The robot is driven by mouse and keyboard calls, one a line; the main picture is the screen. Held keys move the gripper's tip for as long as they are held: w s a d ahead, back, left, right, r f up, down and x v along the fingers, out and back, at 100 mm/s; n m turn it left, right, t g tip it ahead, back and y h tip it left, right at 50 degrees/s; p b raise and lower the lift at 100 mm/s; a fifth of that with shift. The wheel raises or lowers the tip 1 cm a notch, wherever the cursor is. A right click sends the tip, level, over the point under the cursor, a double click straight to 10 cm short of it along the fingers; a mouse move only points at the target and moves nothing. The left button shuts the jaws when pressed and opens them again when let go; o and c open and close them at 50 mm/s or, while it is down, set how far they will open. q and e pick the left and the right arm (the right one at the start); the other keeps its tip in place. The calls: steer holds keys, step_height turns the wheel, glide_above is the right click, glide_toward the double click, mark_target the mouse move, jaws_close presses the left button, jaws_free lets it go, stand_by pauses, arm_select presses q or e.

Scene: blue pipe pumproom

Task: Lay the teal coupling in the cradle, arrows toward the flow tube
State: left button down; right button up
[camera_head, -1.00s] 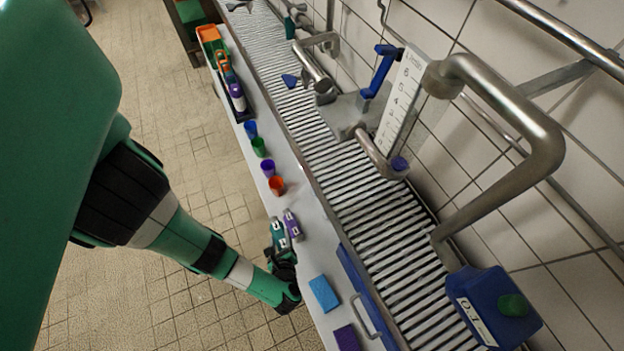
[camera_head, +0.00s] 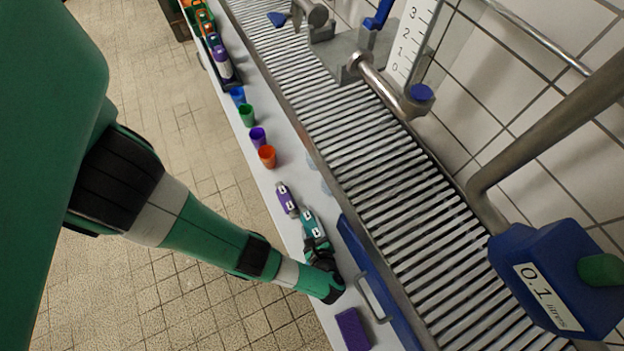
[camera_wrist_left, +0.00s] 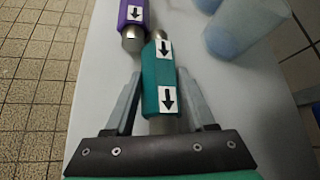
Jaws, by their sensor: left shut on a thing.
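The teal coupling (camera_head: 313,226) is between the fingers of my left gripper (camera_head: 318,246), above the pale bench beside the conveyor. The left wrist view shows the coupling (camera_wrist_left: 160,85) gripped at its near end by both fingers (camera_wrist_left: 163,108). Its two black arrows on white labels point back toward the gripper. A numbered scale panel (camera_head: 412,38), possibly part of the flow tube, stands upright beyond the conveyor. A grey block (camera_head: 342,58) lies by the pipe end; I cannot tell whether it is the cradle. My right gripper is out of view.
A purple coupling (camera_head: 287,198) lies beside the teal one. Orange (camera_head: 267,157), purple, green and blue cups line the bench. A purple block (camera_head: 352,330) and a blue panel with a handle (camera_head: 372,296) are near the gripper. Clear cups (camera_wrist_left: 245,30) show in the wrist view.

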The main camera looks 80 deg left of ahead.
arm_select(q)
steer(key=shift+r, duration=0.1)
steer(key=c, duration=0.5)
jaws_free()
steer(key=shift+w+d+r, duration=0.1)
steer(key=shift+d+r, duration=0.1)
steer(key=p+v, duration=0.2)
steer(key=v, duration=0.8)
steer(key=shift+d+r+p, duration=0.15)
steer(key=shift+d+p, duration=0.05)
steer(key=shift+p, duration=0.2)
steer(key=shift+d+r, duration=0.25)
steer(key=shift+d, duration=0.2)
